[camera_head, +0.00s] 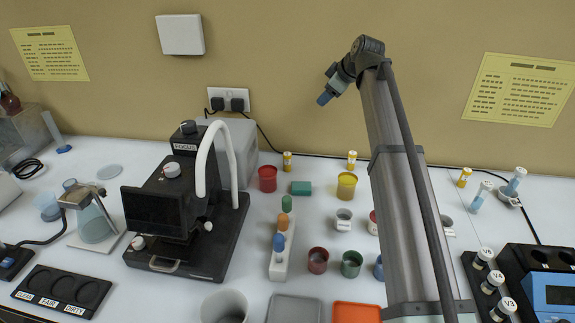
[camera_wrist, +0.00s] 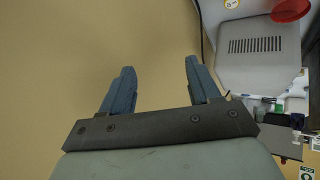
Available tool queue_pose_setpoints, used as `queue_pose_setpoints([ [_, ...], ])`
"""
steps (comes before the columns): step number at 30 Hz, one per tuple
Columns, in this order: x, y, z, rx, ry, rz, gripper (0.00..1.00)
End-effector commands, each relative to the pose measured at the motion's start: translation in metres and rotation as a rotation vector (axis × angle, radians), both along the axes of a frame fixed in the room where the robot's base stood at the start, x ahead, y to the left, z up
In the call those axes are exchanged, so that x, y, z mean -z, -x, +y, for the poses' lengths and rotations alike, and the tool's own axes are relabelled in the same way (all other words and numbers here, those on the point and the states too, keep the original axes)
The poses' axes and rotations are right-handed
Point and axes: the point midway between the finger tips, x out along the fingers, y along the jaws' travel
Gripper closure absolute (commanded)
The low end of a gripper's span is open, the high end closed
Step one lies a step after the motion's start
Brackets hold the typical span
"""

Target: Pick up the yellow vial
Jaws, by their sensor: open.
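Three small yellow vials with white tops stand along the back of the bench in the head view: a left one (camera_head: 287,161), a middle one (camera_head: 351,160) and a right one (camera_head: 464,178). I cannot tell which one is meant. My gripper (camera_head: 326,97) is high in front of the wall, above and apart from all the vials. In the wrist view my gripper (camera_wrist: 160,68) is open, with only wall between its blue fingers. A yellow-rimmed round thing (camera_wrist: 231,3) is cut off at the top edge there, possibly a vial seen from its end.
A black microscope-like device (camera_head: 180,210) stands left.

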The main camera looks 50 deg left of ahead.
Motion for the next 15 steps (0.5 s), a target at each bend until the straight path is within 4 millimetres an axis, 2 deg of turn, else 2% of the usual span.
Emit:
queue_pose_setpoints([
  [1,0.015,0.017,0.022,-0.090,0.088,-0.035,0.39],
  [6,0.068,0.066,0.051,-0.397,0.405,-0.140,0.39],
  [10,0.093,0.090,0.058,-0.571,0.578,-0.174,0.39],
  [15,0.106,0.105,0.059,-0.681,0.687,-0.185,0.39],
])
